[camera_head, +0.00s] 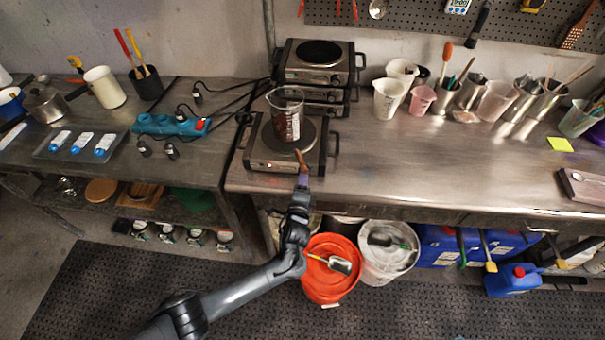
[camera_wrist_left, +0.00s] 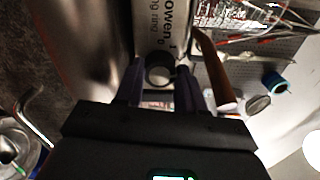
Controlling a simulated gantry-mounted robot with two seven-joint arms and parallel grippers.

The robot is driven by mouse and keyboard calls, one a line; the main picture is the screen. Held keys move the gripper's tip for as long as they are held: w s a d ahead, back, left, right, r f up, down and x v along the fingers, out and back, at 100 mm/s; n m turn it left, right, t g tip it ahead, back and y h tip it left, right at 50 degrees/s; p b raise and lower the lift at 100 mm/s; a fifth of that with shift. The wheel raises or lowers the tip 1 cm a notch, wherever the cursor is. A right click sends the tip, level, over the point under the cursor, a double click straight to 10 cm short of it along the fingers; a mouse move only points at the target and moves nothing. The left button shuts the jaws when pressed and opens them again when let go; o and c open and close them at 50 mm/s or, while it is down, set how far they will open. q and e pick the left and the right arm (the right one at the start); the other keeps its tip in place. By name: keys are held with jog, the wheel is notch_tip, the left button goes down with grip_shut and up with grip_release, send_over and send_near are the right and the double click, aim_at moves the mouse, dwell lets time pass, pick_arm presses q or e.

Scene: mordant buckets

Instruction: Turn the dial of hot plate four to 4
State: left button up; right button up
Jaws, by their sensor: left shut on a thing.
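A hot plate (camera_head: 262,165) with a metal body and a dark round ring sits at the front left of the bench. A glass beaker (camera_head: 287,118) with dark red contents stands on it. My left gripper (camera_head: 303,177) is at the right part of its front face. In the left wrist view, the fingers (camera_wrist_left: 160,84) are on both sides of a dark round dial (camera_wrist_left: 160,68) and shut on it. The metal panel (camera_wrist_left: 158,25) behind it bears black print. The dial's setting is not legible, and I cannot read a plate number. My right gripper is not in view.
More hot plates (camera_head: 316,75) are stacked behind. A brown stick-like thing (camera_head: 300,158) is close beside my left gripper; it also shows in the left wrist view (camera_wrist_left: 215,75). Cups (camera_head: 388,100) stand farther right. An orange bucket (camera_head: 331,288) is below. The bench's right middle is clear.

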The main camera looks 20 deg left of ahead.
pick_arm(q)
jog(key=m+p, duration=0.3)
jog(key=m, duration=0.2)
jog(key=shift+r+m, duration=0.1)
jog(key=shift+m, duration=0.2)
jog(key=m+p, duration=0.1)
jog(key=m, duration=0.1)
jog(key=shift+m, duration=0.3)
jog(key=shift+m+p, duration=0.5)
jog(key=shift+m, duration=1)
jog(key=o, duration=1)
jog(key=shift+o, duration=0.2)
